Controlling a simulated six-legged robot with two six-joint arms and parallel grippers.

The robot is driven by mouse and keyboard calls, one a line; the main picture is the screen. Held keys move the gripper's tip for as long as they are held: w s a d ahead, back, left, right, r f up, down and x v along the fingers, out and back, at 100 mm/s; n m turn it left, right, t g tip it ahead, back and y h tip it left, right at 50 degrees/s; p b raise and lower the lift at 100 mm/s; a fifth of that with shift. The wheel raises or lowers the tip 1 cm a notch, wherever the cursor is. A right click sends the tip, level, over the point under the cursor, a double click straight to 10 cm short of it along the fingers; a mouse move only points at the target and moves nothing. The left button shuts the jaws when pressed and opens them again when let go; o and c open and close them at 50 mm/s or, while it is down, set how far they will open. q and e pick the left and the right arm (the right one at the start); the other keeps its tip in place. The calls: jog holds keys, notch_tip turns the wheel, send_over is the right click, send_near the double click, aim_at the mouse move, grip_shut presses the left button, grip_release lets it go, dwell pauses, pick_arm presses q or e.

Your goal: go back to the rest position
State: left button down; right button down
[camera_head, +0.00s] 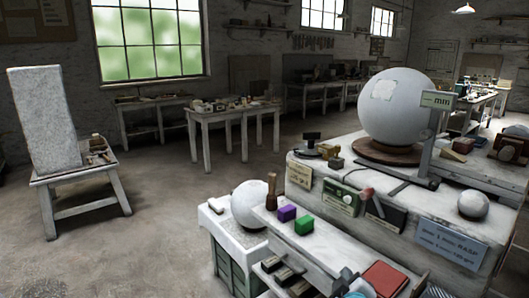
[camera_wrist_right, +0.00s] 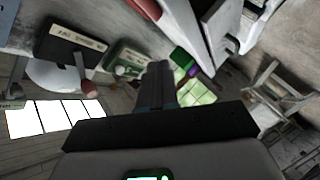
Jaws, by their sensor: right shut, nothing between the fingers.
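My right gripper (camera_wrist_right: 160,70) shows in the wrist view, its dark fingers closed together with nothing between them. A green cube (camera_wrist_right: 181,58) and a purple cube (camera_wrist_right: 192,73) appear beyond and to the right of the fingertips, apart from them. In the head view the purple cube (camera_head: 287,213) and the green cube (camera_head: 304,225) sit side by side on the pale bench top. I cannot clearly make out the right gripper in the head view. My left gripper is not in view.
A large plaster sphere (camera_head: 395,108) stands on a round wooden base (camera_head: 388,152) on the raised bench. A smaller sphere (camera_head: 249,205) and a small ball (camera_head: 473,204) are nearby. A stone block (camera_head: 43,121) stands on a stool at left. The floor between is open.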

jog(key=s+f+g+y, duration=0.1)
jog(key=s+f+g, duration=0.1)
jog(key=s+f, duration=0.35)
jog(key=s+a+f+g+y, duration=0.1)
jog(key=s+f+g, duration=0.1)
jog(key=f, duration=0.7)
jog(key=s+f+g+y, duration=0.1)
jog(key=s+f+g, duration=0.1)
jog(key=s+f, duration=0.35)
jog(key=s+a+f+m+g+y, duration=0.1)
jog(key=s+a+f+m+g, duration=0.1)
jog(key=s, duration=0.5)
jog(key=s+a+f+m+g+y, duration=0.1)
jog(key=s+a+f+m+g, duration=0.2)
jog(key=s, duration=0.4)
jog(key=s+a+f+m+g+y, duration=0.1)
jog(key=s+a+f+m+g, duration=0.1)
jog(key=s+f+m, duration=0.3)
jog(key=shift+s+a+g+y, duration=0.3)
jog(key=shift+s+g, duration=0.5)
jog(key=shift+s, duration=0.1)
